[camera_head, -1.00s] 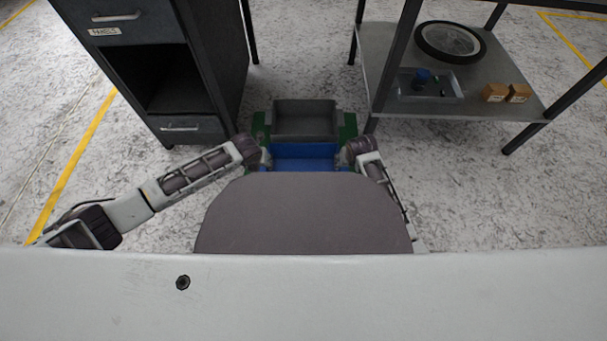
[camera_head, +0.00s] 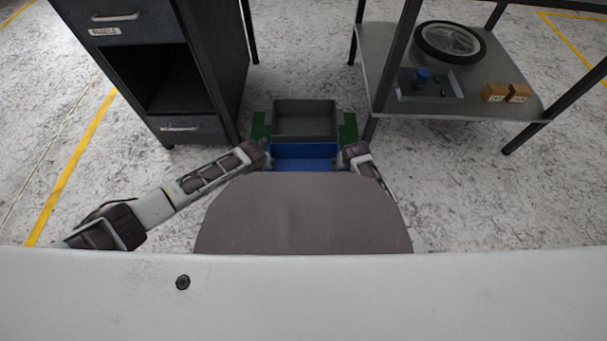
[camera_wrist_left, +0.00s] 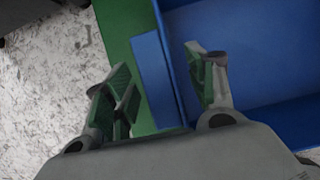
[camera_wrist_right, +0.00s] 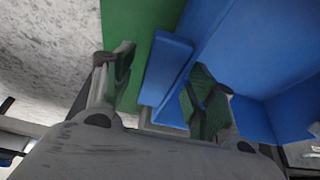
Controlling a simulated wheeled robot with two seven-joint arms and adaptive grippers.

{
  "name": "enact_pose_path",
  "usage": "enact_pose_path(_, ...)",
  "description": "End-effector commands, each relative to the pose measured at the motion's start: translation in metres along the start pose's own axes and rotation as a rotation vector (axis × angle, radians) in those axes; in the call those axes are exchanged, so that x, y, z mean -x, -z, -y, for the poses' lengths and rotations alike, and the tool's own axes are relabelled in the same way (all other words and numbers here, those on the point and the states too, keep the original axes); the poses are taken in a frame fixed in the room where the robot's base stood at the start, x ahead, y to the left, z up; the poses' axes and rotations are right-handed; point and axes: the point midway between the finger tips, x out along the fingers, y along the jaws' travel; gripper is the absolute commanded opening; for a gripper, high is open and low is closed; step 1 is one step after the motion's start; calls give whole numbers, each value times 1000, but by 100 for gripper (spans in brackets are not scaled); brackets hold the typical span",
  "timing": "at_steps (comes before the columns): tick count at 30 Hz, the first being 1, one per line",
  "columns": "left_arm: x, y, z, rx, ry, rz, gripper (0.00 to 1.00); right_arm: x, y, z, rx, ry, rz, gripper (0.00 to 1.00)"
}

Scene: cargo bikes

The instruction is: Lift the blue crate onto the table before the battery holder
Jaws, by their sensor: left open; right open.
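The blue crate (camera_head: 304,152) sits low in front of me, its near part hidden by my own body. My left gripper (camera_head: 262,156) is at its left side and my right gripper (camera_head: 352,154) at its right side. In the left wrist view, my open left gripper (camera_wrist_left: 160,65) has one finger on each side of the crate's blue side ledge (camera_wrist_left: 156,75). In the right wrist view, my open right gripper (camera_wrist_right: 162,65) likewise straddles the opposite ledge (camera_wrist_right: 166,68). Whether the fingers touch the crate is unclear. The battery holder cannot be identified.
A grey crate (camera_head: 305,117) stands just behind the blue one, with green parts (camera_head: 348,128) on both sides. A dark drawer cabinet (camera_head: 170,80) is at left. A metal table (camera_head: 385,55) at right has a wheel (camera_head: 450,42), a grey tray (camera_head: 440,92) and small brown boxes (camera_head: 507,92) on its shelf.

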Motion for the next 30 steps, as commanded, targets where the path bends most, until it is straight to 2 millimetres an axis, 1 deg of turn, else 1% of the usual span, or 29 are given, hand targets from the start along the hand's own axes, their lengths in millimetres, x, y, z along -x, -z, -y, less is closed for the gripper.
enact_pose_path(12,-3,0,0,0,-1,0,56,-3,0,0,0,0,0,56)
enact_pose_path(13,-3,0,0,0,-1,0,55,-3,0,0,0,0,0,55)
enact_pose_path(24,-3,0,0,-1,-1,0,7,-3,0,0,0,0,0,7)
enact_pose_path(26,-3,0,0,-1,-1,0,0,-3,0,0,0,0,0,0)
enact_pose_path(30,-3,0,0,-1,-1,0,0,-3,0,0,0,0,0,0)
